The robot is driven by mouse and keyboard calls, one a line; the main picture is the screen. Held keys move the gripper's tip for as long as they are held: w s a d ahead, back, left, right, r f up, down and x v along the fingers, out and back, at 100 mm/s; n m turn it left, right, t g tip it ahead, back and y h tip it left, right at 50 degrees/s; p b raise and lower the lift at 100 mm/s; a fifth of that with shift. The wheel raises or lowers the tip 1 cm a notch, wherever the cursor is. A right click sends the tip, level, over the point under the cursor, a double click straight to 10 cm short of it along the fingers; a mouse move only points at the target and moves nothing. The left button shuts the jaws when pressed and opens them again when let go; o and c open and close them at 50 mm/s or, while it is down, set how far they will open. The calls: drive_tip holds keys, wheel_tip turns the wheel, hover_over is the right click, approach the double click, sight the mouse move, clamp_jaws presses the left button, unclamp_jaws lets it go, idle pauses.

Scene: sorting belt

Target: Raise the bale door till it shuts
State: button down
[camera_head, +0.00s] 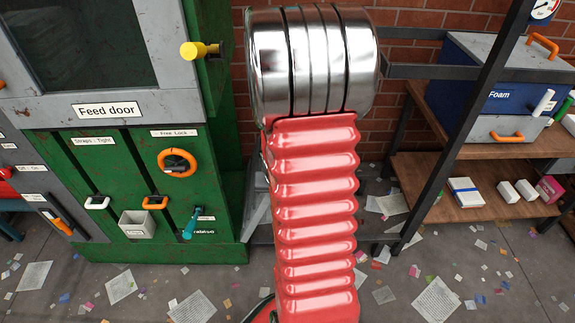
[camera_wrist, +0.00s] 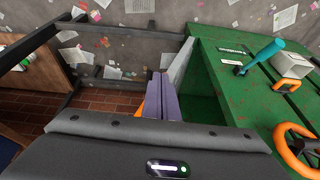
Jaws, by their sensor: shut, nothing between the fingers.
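A green baler (camera_head: 125,190) stands at the left in the head view, with a grey panel labelled "Feed door" (camera_head: 105,108) above its lower green front. No part is labelled as the bale door, and I cannot tell which panel it is. In the wrist view the baler's green front (camera_wrist: 262,100) fills the right side, turned round. My gripper (camera_wrist: 160,85) shows in the wrist view as closed purple-grey fingers. It is shut and empty, beside the edge of the green body. It is hidden in the head view, where my red and chrome arm fills the middle.
An orange ring handle (camera_head: 177,163), a teal lever (camera_head: 192,222) and a small grey bin (camera_head: 137,224) are on the baler front. A dark-framed shelf (camera_head: 465,175) with a blue "Foam" box (camera_head: 500,85) stands at the right. Paper scraps litter the floor between.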

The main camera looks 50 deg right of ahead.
drive_tip(key=w+d+f+m+t+h, duration=0.2)
drive_tip(key=d+f+m+t+h, duration=0.2)
drive_tip(key=d+f+m+t, duration=0.55)
drive_tip(key=s+d+r+m+t+h, duration=0.1)
drive_tip(key=s+d+m+t+h, duration=0.2)
drive_tip(key=s+m, duration=0.3)
drive_tip(key=m+h, duration=0.1)
drive_tip(key=m, duration=0.2)
drive_tip(key=shift+s+d+m, duration=0.15)
drive_tip(key=shift+d+m, duration=0.15)
drive_tip(key=shift+m, duration=0.05)
drive_tip(key=shift+r, duration=0.1)
